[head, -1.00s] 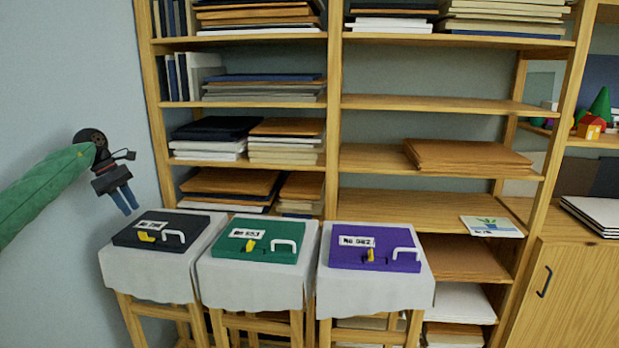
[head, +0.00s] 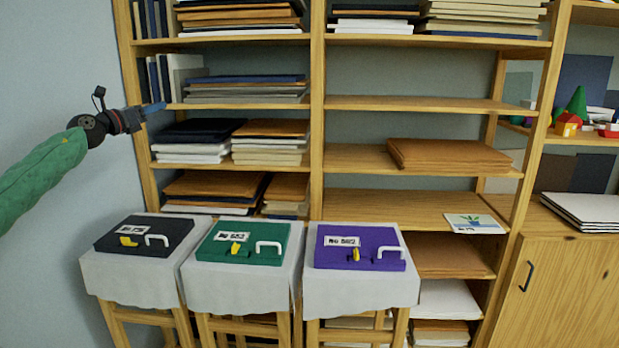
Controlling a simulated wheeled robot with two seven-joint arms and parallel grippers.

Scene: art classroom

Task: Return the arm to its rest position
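My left gripper (head: 152,110) is in the upper left of the head view, on the end of my green-sleeved arm (head: 45,175). It points right, toward the left post of the shelf, well above the black case. Its blue fingers are seen edge-on, so their gap cannot be made out; no held object shows. My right arm and gripper are out of view.
Three cloth-covered stools hold a black case (head: 180,228), a green case (head: 215,250) and a purple case (head: 385,237). Behind them stands a wooden shelf (head: 420,103) with boards and a plant picture card (head: 474,223). A wooden cabinet (head: 570,290) is at right.

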